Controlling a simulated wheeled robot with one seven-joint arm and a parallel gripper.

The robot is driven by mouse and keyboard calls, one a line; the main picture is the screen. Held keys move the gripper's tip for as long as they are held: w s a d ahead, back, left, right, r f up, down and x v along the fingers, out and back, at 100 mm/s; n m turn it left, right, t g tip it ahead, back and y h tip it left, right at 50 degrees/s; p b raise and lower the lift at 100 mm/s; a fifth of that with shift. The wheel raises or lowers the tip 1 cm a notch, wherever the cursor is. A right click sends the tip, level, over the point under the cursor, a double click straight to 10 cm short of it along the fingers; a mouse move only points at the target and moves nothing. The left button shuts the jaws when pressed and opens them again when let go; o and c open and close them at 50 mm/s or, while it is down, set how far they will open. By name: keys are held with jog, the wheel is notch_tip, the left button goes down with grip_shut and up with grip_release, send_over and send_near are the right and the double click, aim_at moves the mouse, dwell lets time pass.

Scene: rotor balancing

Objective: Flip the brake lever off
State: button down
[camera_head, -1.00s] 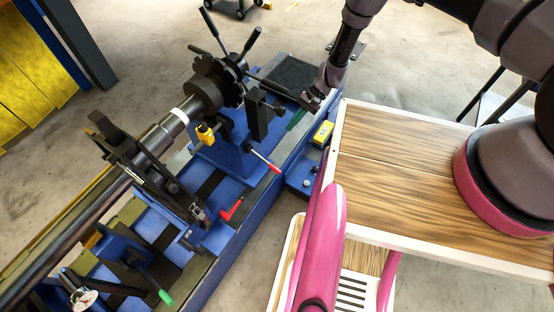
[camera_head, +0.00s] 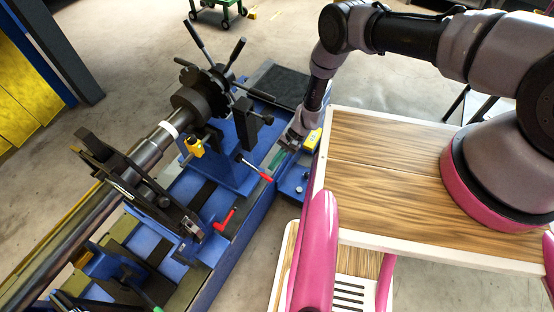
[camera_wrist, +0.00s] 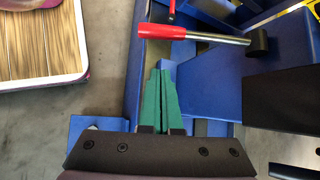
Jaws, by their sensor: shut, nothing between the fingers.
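A lever with a red grip and a bare metal rod (camera_head: 253,168) sticks out from the blue machine stand, level with its side edge. In the wrist view the same red-gripped lever (camera_wrist: 195,36) lies across the picture, just beyond my fingertips. A second, bent red handle (camera_head: 225,220) sits lower on the machine. My gripper (camera_head: 277,161) has green fingers pressed together and empty. In the wrist view its fingertips (camera_wrist: 157,73) point at the red grip, with a visible gap between. Which red handle is the brake lever is not marked.
The blue machine bed (camera_head: 235,235) carries a dark shaft (camera_head: 155,145) and a hub with several black spokes (camera_head: 205,90). A yellow box (camera_head: 312,140) stands beside my gripper. My wood-topped base (camera_head: 400,190) is close to the right.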

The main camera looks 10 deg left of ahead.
aim_at(255, 169)
jog(key=x, duration=0.6)
jog(key=shift+s+d+r, duration=0.1)
jog(key=shift+d+r, duration=0.1)
jog(key=shift+r, duration=0.5)
jog(key=shift+s+d+r, duration=0.15)
jog(key=shift+d+r, duration=0.1)
jog(key=shift+r, duration=0.4)
jog(key=shift+s+d+r, duration=0.1)
jog(key=shift+d+r, duration=0.1)
jog(key=shift+r, duration=0.5)
jog(key=shift+d+r, duration=0.1)
